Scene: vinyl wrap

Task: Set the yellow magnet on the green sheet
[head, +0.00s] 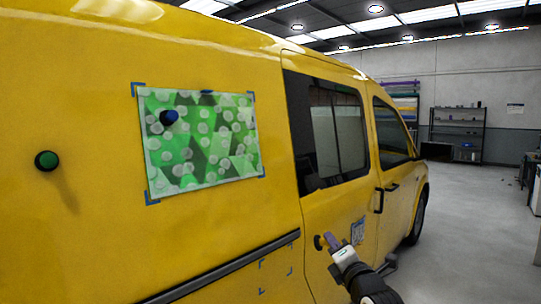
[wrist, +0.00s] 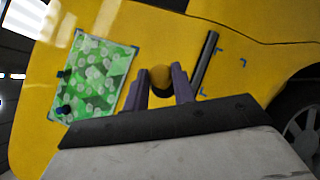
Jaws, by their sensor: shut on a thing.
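The green sheet (head: 203,142), patterned with pale dots, lies on the side of the yellow van between blue corner marks. A dark blue magnet (head: 169,116) sits on its upper left part, and a small dark blue piece (head: 207,92) shows at its top edge. The sheet also shows in the wrist view (wrist: 100,78). My gripper (head: 329,241) is low at the right in the head view, in front of the van's door. In the wrist view, its purple fingers (wrist: 160,88) are shut on the yellow magnet (wrist: 161,77), well apart from the sheet.
A green magnet (head: 46,160) is on the van left of the sheet. A dark trim strip (head: 225,268) runs below it, with empty blue corner marks (head: 275,270) underneath. A small blue-and-white sheet (head: 358,231) is on the door. Shelves (head: 457,135) stand far back.

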